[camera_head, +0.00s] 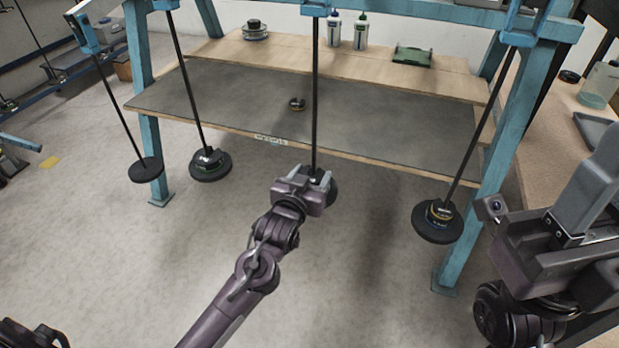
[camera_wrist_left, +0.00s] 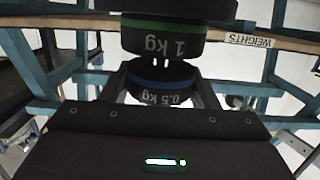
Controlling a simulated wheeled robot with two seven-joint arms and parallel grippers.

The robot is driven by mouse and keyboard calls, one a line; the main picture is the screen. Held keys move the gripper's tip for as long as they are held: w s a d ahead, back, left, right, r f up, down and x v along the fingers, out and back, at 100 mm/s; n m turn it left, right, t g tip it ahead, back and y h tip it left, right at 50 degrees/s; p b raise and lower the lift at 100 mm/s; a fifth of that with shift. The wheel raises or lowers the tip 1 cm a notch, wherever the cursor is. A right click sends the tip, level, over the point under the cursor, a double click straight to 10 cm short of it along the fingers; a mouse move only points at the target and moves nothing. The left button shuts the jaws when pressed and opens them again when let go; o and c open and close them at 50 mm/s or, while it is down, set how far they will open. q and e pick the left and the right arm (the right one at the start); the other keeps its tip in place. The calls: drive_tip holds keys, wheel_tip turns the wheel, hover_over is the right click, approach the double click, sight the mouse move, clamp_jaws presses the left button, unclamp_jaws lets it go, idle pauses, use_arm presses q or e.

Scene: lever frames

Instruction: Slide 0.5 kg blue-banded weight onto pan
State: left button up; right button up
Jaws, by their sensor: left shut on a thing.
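My left gripper (camera_head: 318,178) is at the lower end of the middle hanging rod (camera_head: 315,90). In the left wrist view its two fingers stand either side of the blue-banded 0.5 kg weight (camera_wrist_left: 162,82), and it is shut on that weight. A green-banded 1 kg weight (camera_wrist_left: 163,38) adjoins it in the wrist view, with a black disc (camera_wrist_left: 180,8) beyond. In the head view the gripper mostly hides the middle pan (camera_head: 333,190); whether the two weights touch is unclear. My right arm is folded at the right; its fingertips are not clear.
Other rods carry a bare pan (camera_head: 146,170), a loaded left pan (camera_head: 210,164) and a loaded right pan (camera_head: 437,222). A small weight (camera_head: 297,103) lies on the grey table (camera_head: 390,125) behind. Blue frame posts (camera_head: 507,150) stand at both sides. The floor in front is clear.

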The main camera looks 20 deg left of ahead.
use_arm(q)
drive_tip(key=shift+w+r, duration=0.1)
drive_tip(key=shift+w, duration=0.95)
idle(0.4)
drive_tip(key=shift+f, duration=0.4)
idle(0.6)
drive_tip(key=o, duration=1)
drive_tip(key=shift+o, duration=1)
drive_tip(key=shift+s+f, duration=0.1)
drive_tip(key=shift+f, duration=0.1)
drive_tip(key=shift+r, duration=0.1)
